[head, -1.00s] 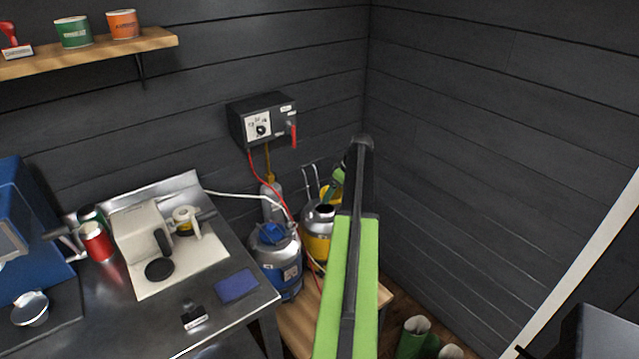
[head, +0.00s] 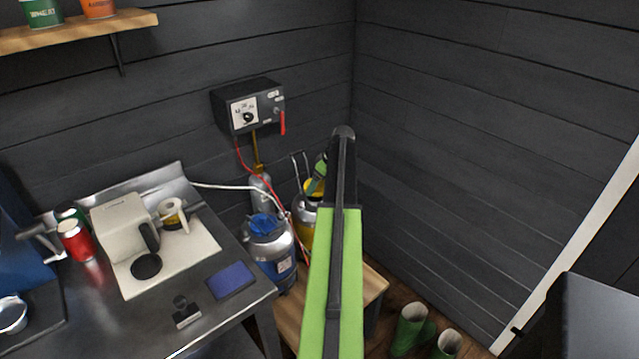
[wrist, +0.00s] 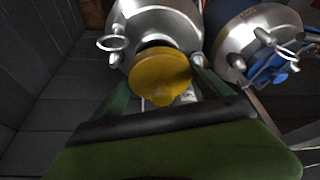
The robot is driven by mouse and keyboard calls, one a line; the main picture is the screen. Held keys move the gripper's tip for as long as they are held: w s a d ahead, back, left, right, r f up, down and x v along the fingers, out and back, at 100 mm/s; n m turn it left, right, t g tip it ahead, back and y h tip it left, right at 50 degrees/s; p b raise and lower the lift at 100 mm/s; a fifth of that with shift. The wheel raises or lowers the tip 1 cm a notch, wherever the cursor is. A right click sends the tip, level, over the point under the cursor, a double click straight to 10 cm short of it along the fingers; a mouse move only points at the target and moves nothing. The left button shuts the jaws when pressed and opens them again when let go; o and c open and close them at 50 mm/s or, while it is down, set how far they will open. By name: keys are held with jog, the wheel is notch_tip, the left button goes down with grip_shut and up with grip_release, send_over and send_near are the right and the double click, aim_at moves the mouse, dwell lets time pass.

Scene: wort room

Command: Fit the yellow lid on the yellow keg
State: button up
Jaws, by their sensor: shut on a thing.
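The yellow lid (wrist: 160,78) is a round disc between the two green fingers of my gripper (wrist: 162,88) in the wrist view. My gripper is shut on it. In the head view the lid (head: 315,187) shows beside my gripper (head: 318,178), at the top of the yellow keg (head: 300,230). In the wrist view the keg's silver top (wrist: 165,22) lies just beyond the lid, and a dark opening shows partly behind the lid's far edge. Whether lid and keg touch I cannot tell. My arm hides the keg's right side in the head view.
A blue keg (head: 270,255) with a blue fitting stands close left of the yellow keg. A grey cylinder (head: 261,188), red hose and white cable are behind. The steel counter (head: 215,312) is left, green boots (head: 408,330) on the floor at right, walls behind.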

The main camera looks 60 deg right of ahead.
jog(key=shift+f, duration=0.55)
jog(key=shift+f+b, duration=0.1)
jog(key=shift+b, duration=0.2)
jog(key=shift+f, duration=0.25)
jog(key=shift+f+b, duration=0.1)
jog(key=shift+b, duration=0.25)
jog(key=shift+f+b, duration=0.7)
jog(key=shift+f, duration=0.2)
dwell(0.3)
jog(key=shift+f+b, duration=0.25)
jog(key=shift+b, duration=0.2)
dwell(0.5)
